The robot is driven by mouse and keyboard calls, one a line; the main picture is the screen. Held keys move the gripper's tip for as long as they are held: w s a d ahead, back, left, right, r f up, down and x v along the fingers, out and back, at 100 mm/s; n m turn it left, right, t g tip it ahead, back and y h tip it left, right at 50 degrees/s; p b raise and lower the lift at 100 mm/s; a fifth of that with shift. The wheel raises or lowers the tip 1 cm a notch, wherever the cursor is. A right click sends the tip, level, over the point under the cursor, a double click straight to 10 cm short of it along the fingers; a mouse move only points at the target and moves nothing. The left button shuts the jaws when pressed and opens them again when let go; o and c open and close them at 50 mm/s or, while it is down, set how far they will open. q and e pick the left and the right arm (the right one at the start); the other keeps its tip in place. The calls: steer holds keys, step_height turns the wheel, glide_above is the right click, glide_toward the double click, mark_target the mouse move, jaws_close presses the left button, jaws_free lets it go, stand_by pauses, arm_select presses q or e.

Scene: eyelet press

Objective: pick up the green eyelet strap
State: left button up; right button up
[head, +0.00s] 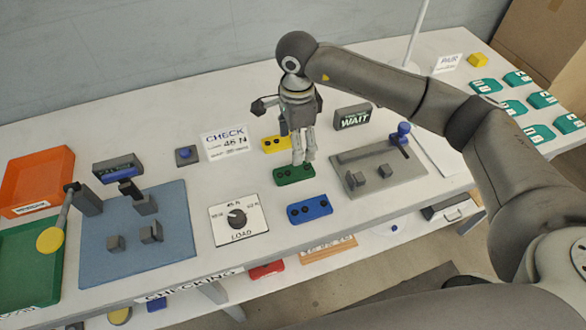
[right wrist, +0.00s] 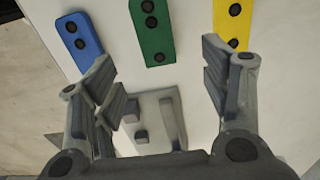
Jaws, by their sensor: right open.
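The green eyelet strap (head: 294,175) lies flat on the white table in the middle of the head view, a short bar with dark round eyelets. My right gripper (head: 303,160) points down over it, fingertips overlapping its far edge in the picture. In the right wrist view the green strap (right wrist: 153,34) shows ahead of the open fingers (right wrist: 158,62), sideways between them, with nothing held. Its upper end is cut off by the picture edge. I cannot tell the height gap exactly. My left gripper is in neither view.
A blue strap (head: 309,208) lies nearer the front edge, and a yellow strap (head: 275,143) lies behind, partly covered by my gripper. A grey fixture plate (head: 355,184) with a blue-knobbed lever is to the right. A LOAD dial card (head: 256,229) is at front left.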

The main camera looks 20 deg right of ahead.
glide_above(296, 170)
step_height(296, 170, down, 4)
steer(key=shift+w+f+p, duration=0.1)
steer(key=shift+w+p, duration=0.05)
steer(key=shift+p, duration=0.3)
steer(key=f, duration=0.1)
steer(key=f+p, duration=0.2)
steer(key=f, duration=0.1)
steer(key=shift+s, duration=0.3)
steer(key=shift+w+f, duration=0.1)
steer(key=shift+f, duration=0.45)
steer(key=c, duration=1)
steer(key=shift+r, duration=0.1)
